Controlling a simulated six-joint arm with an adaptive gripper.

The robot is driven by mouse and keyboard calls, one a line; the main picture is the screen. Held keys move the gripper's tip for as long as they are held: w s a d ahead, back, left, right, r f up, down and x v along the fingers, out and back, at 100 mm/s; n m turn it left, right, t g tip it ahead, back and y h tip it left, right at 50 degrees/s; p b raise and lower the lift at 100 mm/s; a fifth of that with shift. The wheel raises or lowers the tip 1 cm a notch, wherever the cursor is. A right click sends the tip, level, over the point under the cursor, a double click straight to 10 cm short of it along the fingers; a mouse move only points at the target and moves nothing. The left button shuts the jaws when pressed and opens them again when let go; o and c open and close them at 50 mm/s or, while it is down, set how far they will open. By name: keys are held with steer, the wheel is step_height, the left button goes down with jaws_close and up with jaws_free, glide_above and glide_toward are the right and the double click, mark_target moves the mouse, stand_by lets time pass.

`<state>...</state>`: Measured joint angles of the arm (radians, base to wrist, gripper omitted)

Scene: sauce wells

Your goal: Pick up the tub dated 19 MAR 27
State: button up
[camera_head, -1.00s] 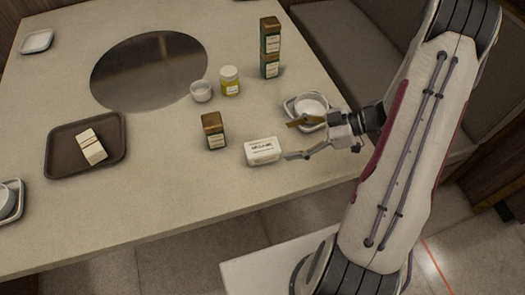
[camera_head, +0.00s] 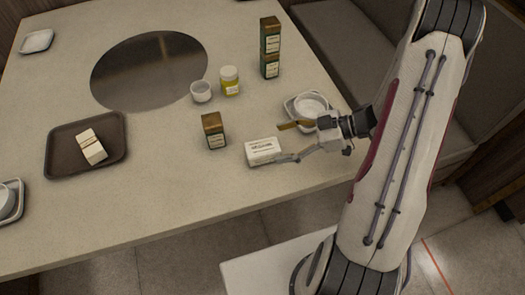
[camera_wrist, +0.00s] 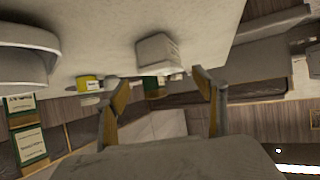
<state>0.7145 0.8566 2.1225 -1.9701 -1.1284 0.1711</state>
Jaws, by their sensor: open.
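A white tub (camera_head: 264,154) with dark print on its label stands near the table's front right edge. The date on it is too small to read. My gripper (camera_head: 279,143) is open at the tub's right side, its lower fingertip overlapping the tub's near right corner in the head view. I cannot tell whether that finger touches it. In the wrist view, a pale tub (camera_wrist: 157,50) shows ahead, between and beyond the two open fingers (camera_wrist: 157,100). No date shows there.
A brown-topped carton (camera_head: 214,132) stands left of the tub. Behind are a small white cup (camera_head: 201,91), a yellow jar (camera_head: 230,82) and stacked cartons (camera_head: 270,48). A white dish (camera_head: 310,105) lies behind my gripper.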

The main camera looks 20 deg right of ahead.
mark_target(264, 147)
steer(key=shift+w+a+f, duration=0.15)
steer(key=shift+a+f, duration=0.05)
steer(key=shift+a, duration=0.45)
steer(key=shift+w+a+f, duration=0.15)
steer(key=shift+a+f, duration=0.1)
steer(key=shift+a, duration=0.4)
steer(key=shift+w+a+f, duration=0.15)
steer(key=shift+a+f, duration=0.05)
steer(key=shift+a, duration=0.45)
steer(key=shift+w+a+f, duration=0.2)
steer(key=shift+a+f, duration=0.1)
steer(key=shift+a, duration=0.1)
steer(key=c, duration=1.7)
